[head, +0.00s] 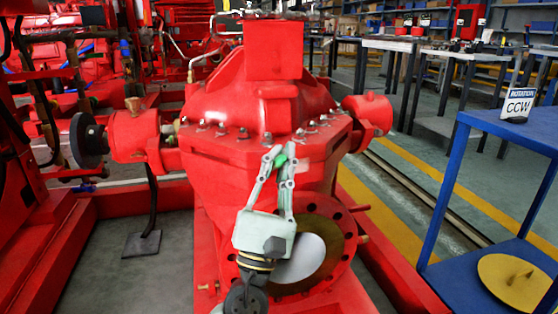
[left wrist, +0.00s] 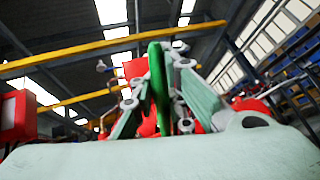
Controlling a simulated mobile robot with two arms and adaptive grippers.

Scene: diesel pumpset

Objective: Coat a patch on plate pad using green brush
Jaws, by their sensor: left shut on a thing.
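My left gripper (head: 282,160) is in front of the red pump casing (head: 262,105), with its fingers pointing up. It is shut on the green brush (head: 290,149), of which only a small green part shows between the fingertips. In the left wrist view the green brush (left wrist: 159,85) stands upright between the fingers of the left gripper (left wrist: 155,100). The brush's bristles cannot be made out. A flat red square plate (head: 275,50) stands above the casing; I cannot tell whether it is the plate pad. My right gripper is not in view.
A round flange opening (head: 325,228) lies behind my left gripper. A blue table (head: 515,135) at the right bears a CCW rotation sign (head: 518,104), with a yellow disc (head: 513,282) on its lower shelf. Red pipes and frame rails (head: 100,205) crowd the left.

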